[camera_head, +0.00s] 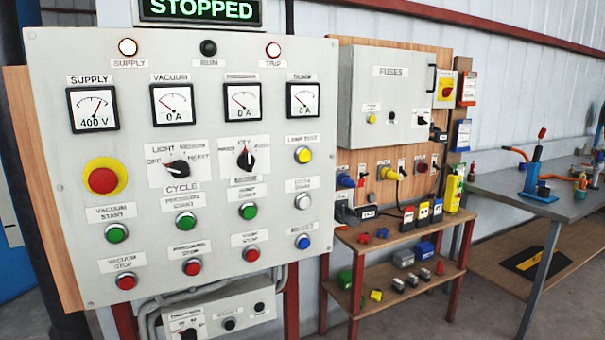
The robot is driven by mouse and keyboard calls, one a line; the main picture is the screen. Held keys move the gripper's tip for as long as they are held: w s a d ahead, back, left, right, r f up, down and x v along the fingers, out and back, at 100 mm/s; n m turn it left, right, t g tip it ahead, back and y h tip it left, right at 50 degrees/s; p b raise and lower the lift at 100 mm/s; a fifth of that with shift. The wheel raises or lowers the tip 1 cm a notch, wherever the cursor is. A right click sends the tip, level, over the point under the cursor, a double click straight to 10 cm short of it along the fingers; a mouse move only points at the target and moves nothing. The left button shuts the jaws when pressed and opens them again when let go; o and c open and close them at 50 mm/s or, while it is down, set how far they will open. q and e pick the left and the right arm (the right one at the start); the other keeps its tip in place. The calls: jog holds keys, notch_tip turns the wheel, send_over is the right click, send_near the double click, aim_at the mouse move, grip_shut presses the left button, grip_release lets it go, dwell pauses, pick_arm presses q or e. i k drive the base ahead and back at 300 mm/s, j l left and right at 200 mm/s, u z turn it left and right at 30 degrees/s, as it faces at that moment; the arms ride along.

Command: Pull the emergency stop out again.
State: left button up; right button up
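The emergency stop (103,180) is a large red mushroom button on a yellow round collar, at the left of the grey control panel (140,285). I cannot tell from this view how far its head stands out. The display (201,9) above the panel reads STOPPED in green. Neither of my grippers is in view, and nothing covers the emergency stop.
Below the emergency stop are the green vacuum start button (116,233) and the red vacuum stop button (126,281). Selector knobs are to its right. A fuse box (386,97), a wooden shelf (400,245) and a grey bench (545,200) stand further right.

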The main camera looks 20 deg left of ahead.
aim_at(102, 180)
jog(key=u, duration=1.25)
